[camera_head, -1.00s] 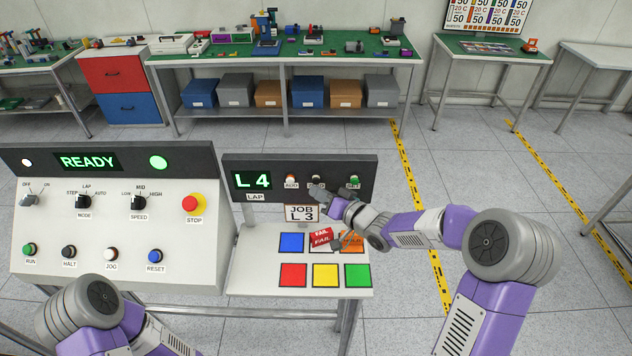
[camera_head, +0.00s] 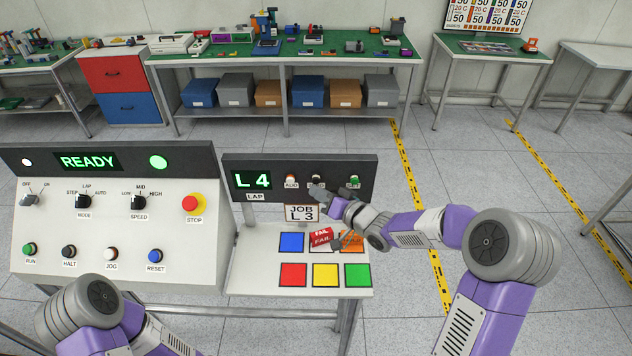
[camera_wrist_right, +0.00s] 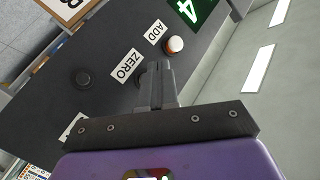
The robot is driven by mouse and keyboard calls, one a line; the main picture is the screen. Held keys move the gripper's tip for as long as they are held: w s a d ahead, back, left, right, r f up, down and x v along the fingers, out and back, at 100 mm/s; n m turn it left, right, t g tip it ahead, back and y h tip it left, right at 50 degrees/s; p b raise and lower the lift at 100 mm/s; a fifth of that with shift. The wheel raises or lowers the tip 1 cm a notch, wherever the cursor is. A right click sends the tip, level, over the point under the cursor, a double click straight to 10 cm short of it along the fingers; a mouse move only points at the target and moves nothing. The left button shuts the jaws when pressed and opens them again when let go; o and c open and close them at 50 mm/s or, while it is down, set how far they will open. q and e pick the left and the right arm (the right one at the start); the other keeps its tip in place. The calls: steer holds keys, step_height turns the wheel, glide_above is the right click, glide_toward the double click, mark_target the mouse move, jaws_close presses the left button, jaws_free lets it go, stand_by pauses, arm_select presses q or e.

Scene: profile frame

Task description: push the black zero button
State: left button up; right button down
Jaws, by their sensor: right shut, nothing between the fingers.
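The zero button is mostly hidden behind my right gripper; in the right wrist view a dark rounded edge of the black zero button (camera_wrist_right: 144,80) shows beside the fingertips, just by the ZERO label (camera_wrist_right: 126,66). My right gripper (camera_head: 317,189) is shut and empty, its tips close in front of the small panel (camera_head: 229,161); it also shows in the right wrist view (camera_wrist_right: 158,70). I cannot tell whether the tips touch the button. The panel's display (camera_head: 252,180) reads L 4. My left gripper is not in view.
The white ADD button (camera_head: 291,178) is left of my right gripper, and the green SET button (camera_head: 354,180) is right of it. A JOB L 3 card (camera_head: 301,213) and coloured squares lie below. The larger READY console (camera_head: 115,225) stands to the left.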

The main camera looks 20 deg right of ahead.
steer(key=shift+w, duration=0.1)
stand_by(0.6)
steer(key=shift+w+d, duration=0.1)
steer(key=shift+w, duration=0.25)
steer(key=shift+w+d+p, duration=0.2)
steer(key=shift+w+p, duration=0.25)
steer(key=shift+w, duration=0.1)
stand_by(0.7)
stand_by(0.4)
steer(key=shift+s+a+b, duration=0.15)
steer(key=shift+s, duration=0.35)
steer(key=shift+s+a+b, duration=0.15)
steer(key=shift+s, duration=0.35)
steer(key=s, duration=0.2)
steer(key=s+a+b, duration=0.1)
steer(key=s, duration=0.1)
steer(key=shift+s+a, duration=0.2)
steer(key=shift+s, duration=0.2)
